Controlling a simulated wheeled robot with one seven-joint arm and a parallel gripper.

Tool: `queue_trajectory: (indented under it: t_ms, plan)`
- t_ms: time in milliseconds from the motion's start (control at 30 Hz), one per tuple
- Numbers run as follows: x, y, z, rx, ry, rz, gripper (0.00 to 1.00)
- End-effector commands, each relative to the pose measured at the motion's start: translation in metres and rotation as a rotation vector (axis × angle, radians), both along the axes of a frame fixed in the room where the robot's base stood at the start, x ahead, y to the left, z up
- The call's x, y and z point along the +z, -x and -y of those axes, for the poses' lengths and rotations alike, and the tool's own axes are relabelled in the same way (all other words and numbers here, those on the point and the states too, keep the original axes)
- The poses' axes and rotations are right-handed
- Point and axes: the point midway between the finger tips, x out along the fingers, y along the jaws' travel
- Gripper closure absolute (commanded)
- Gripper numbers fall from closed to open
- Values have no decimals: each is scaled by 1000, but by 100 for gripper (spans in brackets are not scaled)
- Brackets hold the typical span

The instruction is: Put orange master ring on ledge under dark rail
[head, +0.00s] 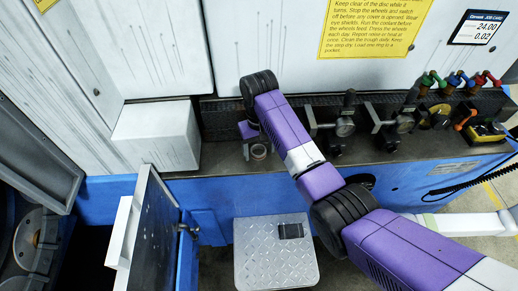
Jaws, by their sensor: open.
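My gripper (257,148) is at the end of the purple arm, low over the dark ledge (222,155) on the machine's front, and is open. A small pinkish-brown ring-like piece (259,153) shows right at the fingertips; I cannot tell whether it is the orange master ring, or whether it rests on the ledge. An orange curved piece (465,119) shows at the right end of the ledge, below the coloured handles; its full shape is unclear. A dark rail (300,108) runs along the back of the ledge, partly hidden by my arm.
Dial gauges on stands (344,127) stand right of my arm. A yellow device (486,131) sits at the far right. A white box (157,136) juts out at left. An open door (147,235) and a metal step (272,262) with a dark block (290,231) are below.

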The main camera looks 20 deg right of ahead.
Motion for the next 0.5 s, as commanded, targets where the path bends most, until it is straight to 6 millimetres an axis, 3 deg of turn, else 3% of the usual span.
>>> queue_trajectory:
  t_ms: [233,500]
  plan:
    - [21,-2,0,0,0,6,32]
    - [79,-2,0,1,0,5,32]
